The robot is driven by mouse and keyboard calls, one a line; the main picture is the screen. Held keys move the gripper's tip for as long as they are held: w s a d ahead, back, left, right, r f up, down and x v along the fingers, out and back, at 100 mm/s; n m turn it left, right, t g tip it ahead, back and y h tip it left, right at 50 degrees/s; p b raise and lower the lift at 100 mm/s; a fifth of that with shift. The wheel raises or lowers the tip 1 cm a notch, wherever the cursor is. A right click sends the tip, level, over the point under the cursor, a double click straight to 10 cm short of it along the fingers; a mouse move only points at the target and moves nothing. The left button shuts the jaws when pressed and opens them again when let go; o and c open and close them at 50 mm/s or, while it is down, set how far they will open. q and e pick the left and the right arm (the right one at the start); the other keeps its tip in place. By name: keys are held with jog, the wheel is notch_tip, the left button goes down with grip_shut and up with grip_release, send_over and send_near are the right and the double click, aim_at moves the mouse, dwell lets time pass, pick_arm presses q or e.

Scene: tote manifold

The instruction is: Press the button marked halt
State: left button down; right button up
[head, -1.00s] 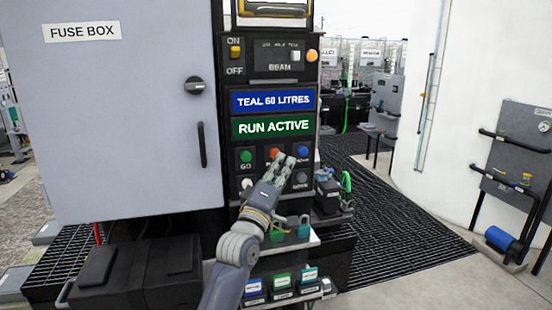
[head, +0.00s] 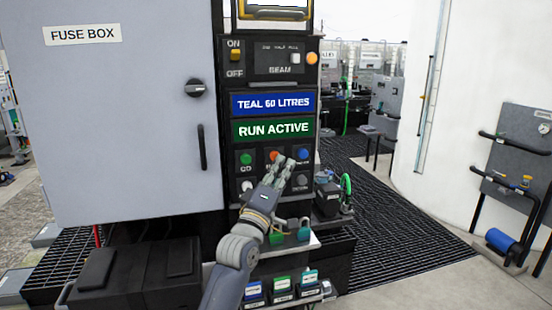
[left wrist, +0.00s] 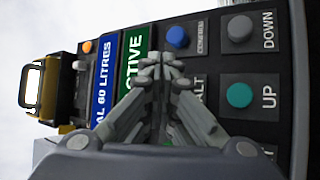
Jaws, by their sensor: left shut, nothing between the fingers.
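The black control panel carries a red-orange button (head: 275,155) in the middle of its upper row, partly covered by my fingers. In the left wrist view, a label ending in "ALT" (left wrist: 200,88) shows beside my fingers, which hide the button above that label. My left gripper (head: 284,163) is shut and empty, its tips in front of the red-orange button; it also shows in the left wrist view (left wrist: 160,68). I cannot tell whether the tips touch the panel. The green display (head: 273,128) reads RUN ACTIVE. My right gripper is not in view.
Close neighbours are the green GO button (head: 246,159), a blue button (head: 303,154), a white button (head: 246,184), the teal UP button (left wrist: 239,95) and the grey DOWN button (left wrist: 240,28). The fuse box (head: 130,130) stands left.

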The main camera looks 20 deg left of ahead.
pick_arm(q)
jog(key=shift+w, duration=0.15)
dwell(0.3)
jog(key=shift+w+a, duration=0.25)
jog(key=shift+w+a, duration=0.3)
jog(key=shift+w, duration=0.2)
dwell(1.0)
jog(key=shift+s, duration=0.1)
jog(key=shift+s+d+p, duration=0.35)
jog(key=shift+s+d, duration=0.2)
jog(key=shift+s, duration=0.25)
